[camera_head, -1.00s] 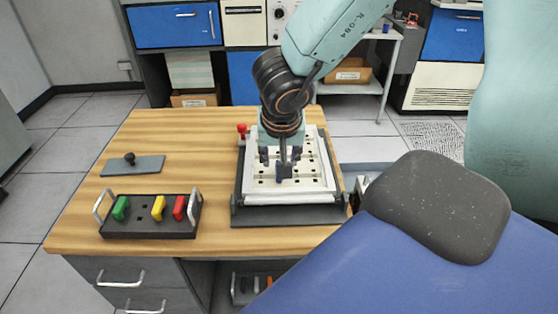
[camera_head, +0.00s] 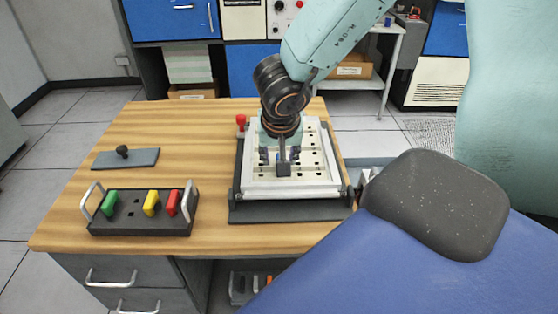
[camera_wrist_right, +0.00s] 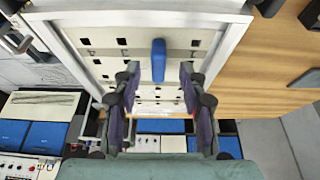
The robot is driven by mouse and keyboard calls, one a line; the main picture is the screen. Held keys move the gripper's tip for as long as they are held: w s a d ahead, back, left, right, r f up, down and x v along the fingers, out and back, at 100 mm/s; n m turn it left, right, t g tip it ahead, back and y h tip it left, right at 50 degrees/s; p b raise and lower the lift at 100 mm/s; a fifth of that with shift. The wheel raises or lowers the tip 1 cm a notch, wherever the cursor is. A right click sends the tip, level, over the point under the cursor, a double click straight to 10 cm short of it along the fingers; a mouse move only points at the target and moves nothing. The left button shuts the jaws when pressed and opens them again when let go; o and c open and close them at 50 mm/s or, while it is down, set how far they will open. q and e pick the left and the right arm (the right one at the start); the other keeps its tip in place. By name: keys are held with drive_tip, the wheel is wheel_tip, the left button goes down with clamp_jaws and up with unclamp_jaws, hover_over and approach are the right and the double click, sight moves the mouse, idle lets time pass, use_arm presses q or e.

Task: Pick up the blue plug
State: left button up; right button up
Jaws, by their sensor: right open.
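The blue plug (camera_wrist_right: 158,60) stands on the white perforated panel in the right wrist view. My right gripper (camera_head: 279,156) hangs over the panel, with one finger on each side of the plug. In the right wrist view my right gripper (camera_wrist_right: 158,78) is open, with clear gaps between both fingers and the plug. Whether the plug sits in a hole is hidden. My left gripper is not in view.
A black rack (camera_head: 140,227) with green, yellow and red plugs stands at the table's front left. A grey plate with a black knob (camera_head: 123,153) lies behind it. A red knob (camera_head: 241,120) rises at the panel's back left corner. Bare wooden table (camera_head: 190,135) lies between.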

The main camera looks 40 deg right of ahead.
drive_tip(key=shift+d+f, duration=0.35)
drive_tip(key=shift+f, duration=0.4)
drive_tip(key=shift+w, duration=0.25)
drive_tip(key=shift+a, duration=0.1)
drive_tip(key=shift+c, duration=1.3)
drive_tip(key=shift+s+r, duration=0.1)
drive_tip(key=shift+s, duration=0.05)
drive_tip(key=c, duration=0.3)
clamp_jaws()
